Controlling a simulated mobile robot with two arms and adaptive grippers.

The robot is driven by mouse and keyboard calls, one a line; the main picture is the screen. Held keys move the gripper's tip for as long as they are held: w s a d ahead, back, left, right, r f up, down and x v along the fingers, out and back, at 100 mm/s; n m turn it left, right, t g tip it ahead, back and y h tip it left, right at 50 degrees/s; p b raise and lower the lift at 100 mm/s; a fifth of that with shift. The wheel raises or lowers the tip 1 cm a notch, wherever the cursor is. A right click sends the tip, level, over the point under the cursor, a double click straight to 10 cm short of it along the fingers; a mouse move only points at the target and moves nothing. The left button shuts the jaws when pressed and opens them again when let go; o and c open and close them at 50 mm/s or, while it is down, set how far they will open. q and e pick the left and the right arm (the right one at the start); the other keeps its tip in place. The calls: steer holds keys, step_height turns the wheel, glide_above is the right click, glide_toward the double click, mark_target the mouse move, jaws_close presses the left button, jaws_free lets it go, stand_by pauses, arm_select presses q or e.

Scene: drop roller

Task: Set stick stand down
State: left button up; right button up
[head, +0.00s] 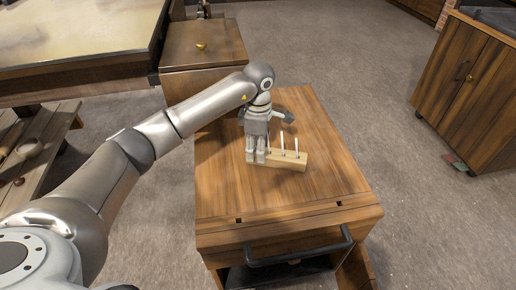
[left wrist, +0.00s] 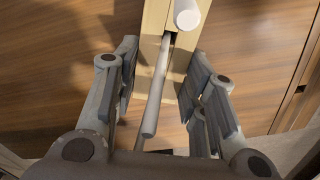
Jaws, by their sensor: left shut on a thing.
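The stick stand (head: 292,162) is a pale wooden block with several thin white upright sticks. It is at the top of the wooden cart (head: 325,185); I cannot tell whether its underside touches the surface. My left gripper (head: 257,160) points down over the stand's left end and is shut on it. In the left wrist view, the fingers (left wrist: 168,98) lie on both sides of the stand's block (left wrist: 154,18), with a stick between them. The gripper hides the stand's left end in the head view. My right gripper is not in view.
The cart top is clear around the stand, with a dark handle (head: 300,252) at its front. A large table (head: 75,40) and a wooden cabinet (head: 203,45) stand behind and left. Another wooden cabinet (head: 465,95) stands at the right, with open floor between.

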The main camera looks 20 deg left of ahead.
arm_select(q)
steer(key=o, duration=0.8)
steer(key=shift+f, duration=0.1)
steer(key=shift+c, duration=0.2)
steer(key=o, duration=0.4)
steer(key=shift+o, duration=0.2)
step_height(320, 180, up, 8)
steer(key=shift+f+p, duration=0.1)
steer(key=shift+p, duration=0.65)
steer(key=shift+r+p, duration=0.3)
steer(key=shift+r, duration=2.05)
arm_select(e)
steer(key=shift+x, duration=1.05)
arm_select(q)
steer(key=shift+f, duration=0.1)
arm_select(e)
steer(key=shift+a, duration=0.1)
